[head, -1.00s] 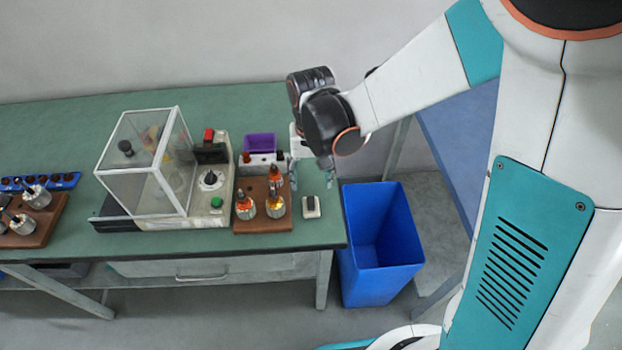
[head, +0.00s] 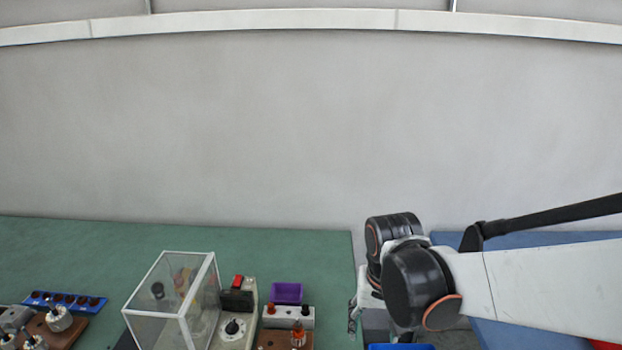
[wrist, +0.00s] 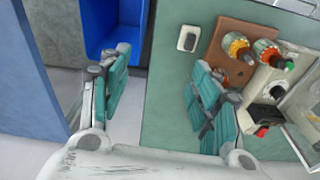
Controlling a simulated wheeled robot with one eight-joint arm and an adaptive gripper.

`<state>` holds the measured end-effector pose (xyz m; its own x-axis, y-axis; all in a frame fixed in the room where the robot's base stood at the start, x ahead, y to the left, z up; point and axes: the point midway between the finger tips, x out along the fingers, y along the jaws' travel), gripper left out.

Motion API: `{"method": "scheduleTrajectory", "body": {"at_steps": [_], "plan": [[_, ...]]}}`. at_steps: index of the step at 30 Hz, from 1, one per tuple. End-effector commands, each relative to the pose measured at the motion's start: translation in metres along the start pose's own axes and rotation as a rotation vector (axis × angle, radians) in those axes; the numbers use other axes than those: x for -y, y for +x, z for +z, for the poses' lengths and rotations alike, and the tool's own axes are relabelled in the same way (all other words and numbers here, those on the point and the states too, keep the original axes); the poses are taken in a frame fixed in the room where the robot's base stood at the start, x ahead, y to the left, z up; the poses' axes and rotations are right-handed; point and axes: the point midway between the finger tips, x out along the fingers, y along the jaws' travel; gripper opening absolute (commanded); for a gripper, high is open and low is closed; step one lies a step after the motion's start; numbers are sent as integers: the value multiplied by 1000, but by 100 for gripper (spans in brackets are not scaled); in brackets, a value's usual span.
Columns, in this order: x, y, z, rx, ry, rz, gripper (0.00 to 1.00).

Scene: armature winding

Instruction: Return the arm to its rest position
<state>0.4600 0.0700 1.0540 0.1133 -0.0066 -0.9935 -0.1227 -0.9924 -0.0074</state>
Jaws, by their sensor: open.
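My arm reaches in from the right in the head view, its black wrist joints over the right end of the green bench (head: 300,240). My gripper (wrist: 160,95) shows in the wrist view with its two teal-padded fingers wide apart and nothing between them. It hangs above the bench's edge, one finger over the bench side and the other near the blue bin (wrist: 112,25). In the head view only a small part of the gripper (head: 354,312) shows, left of the wrist.
A clear-walled machine (head: 170,300) stands on the bench. Beside it are a purple tray (head: 287,292) and a brown wooden board (wrist: 225,50) with armatures. A white switch (wrist: 187,38) lies near the bench edge. A blue table (head: 540,240) is at the right. The wall space above is clear.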

Motion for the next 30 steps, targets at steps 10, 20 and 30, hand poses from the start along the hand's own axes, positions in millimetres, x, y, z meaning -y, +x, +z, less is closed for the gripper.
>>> {"method": "scheduleTrajectory", "body": {"at_steps": [10,20,30], "plan": [[-39,-48,29,-206,-49,-47,57],[-69,-73,62,-403,-93,-51,57],[-81,-79,75,-494,-114,-41,57]]}}
